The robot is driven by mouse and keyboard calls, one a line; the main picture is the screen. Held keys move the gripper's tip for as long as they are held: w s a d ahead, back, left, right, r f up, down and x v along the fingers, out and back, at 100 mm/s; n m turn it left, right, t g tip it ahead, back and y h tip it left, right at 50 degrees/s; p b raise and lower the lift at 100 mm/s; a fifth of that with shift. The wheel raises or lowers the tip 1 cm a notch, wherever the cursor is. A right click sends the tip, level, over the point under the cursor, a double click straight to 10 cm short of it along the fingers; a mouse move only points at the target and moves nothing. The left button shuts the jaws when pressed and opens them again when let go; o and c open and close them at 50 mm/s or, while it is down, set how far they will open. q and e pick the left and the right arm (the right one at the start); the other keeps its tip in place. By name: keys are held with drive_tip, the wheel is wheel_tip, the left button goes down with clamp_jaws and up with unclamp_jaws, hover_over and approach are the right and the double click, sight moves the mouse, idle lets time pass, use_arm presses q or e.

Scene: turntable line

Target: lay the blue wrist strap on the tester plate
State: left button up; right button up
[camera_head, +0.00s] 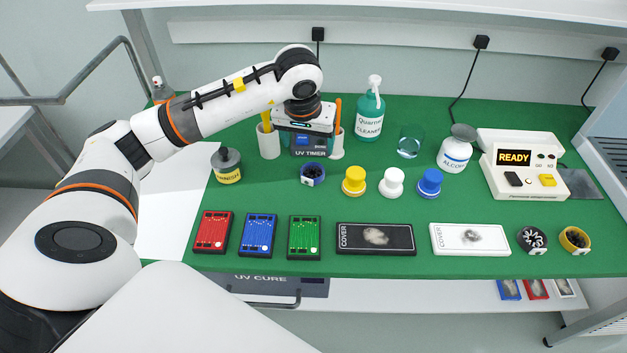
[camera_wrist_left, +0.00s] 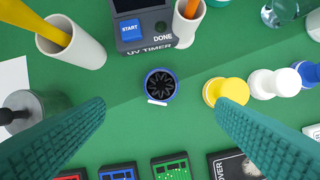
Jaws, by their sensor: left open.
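The blue wrist strap (camera_head: 312,174) lies coiled on the green bench mat, in front of the UV timer. In the left wrist view the strap (camera_wrist_left: 160,86) shows as a blue ring with a black inside and a white tag. My left gripper (camera_head: 304,122) hangs above and behind it in the head view. In the left wrist view its teal fingers (camera_wrist_left: 160,112) are wide apart and empty, with the strap between them in the picture. The tester (camera_head: 524,165) shows READY at the far right. A bare grey plate (camera_head: 584,184) lies beside it. My right gripper is not in view.
Yellow (camera_head: 354,181), white (camera_head: 391,182) and blue (camera_head: 429,182) knobbed pieces stand right of the strap. A varnish jar (camera_head: 227,166) stands left. The UV timer (camera_head: 309,148) and pen cups are close behind. Black (camera_head: 531,240) and yellow (camera_head: 574,240) straps lie front right.

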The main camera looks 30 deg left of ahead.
use_arm(q)
drive_tip(key=p, duration=0.1)
hover_over(312, 170)
drive_tip(key=s, duration=0.2)
drive_tip(key=f, duration=0.5)
drive_tip(key=shift+w+d+f, duration=0.2)
drive_tip(key=x, duration=0.1)
drive_tip(key=p+x, duration=0.1)
drive_tip(key=x, duration=0.1)
drive_tip(key=p+x, duration=0.1)
drive_tip(key=x, duration=0.1)
drive_tip(key=shift+s+d+f, duration=0.1)
drive_tip(key=shift+d+f, duration=0.1)
drive_tip(key=shift+f, duration=0.4)
drive_tip(key=shift+c, duration=0.3)
drive_tip(key=c, duration=1.1)
